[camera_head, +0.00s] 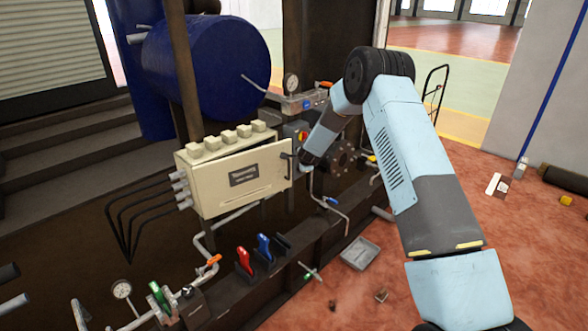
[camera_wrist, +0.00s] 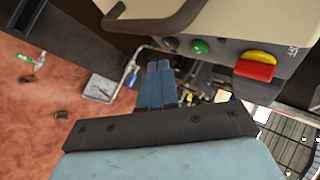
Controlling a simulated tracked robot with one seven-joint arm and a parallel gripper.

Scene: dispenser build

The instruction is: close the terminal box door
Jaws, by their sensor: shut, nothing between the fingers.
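The terminal box (camera_head: 196,158) is a cream cabinet left of centre in the head view. Its door (camera_head: 262,180) carries a dark label and looks slightly ajar, its right edge standing out past the box. The dark door handle (camera_head: 287,160) is near that right edge; a dark handle (camera_wrist: 165,24) also shows at the top of the wrist view. My gripper (camera_head: 306,163) is just right of the door edge, close to the handle; contact cannot be told. Its blue fingers (camera_wrist: 157,82) are together and empty in the wrist view. The box's interior is hidden.
A control box with a green button (camera_wrist: 200,47) and a red-yellow switch (camera_wrist: 256,66) is close right of my fingers. Pipes and a gauge (camera_head: 291,83) stand behind. A grey tray (camera_head: 360,253) lies on the red floor, which is mostly free at right.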

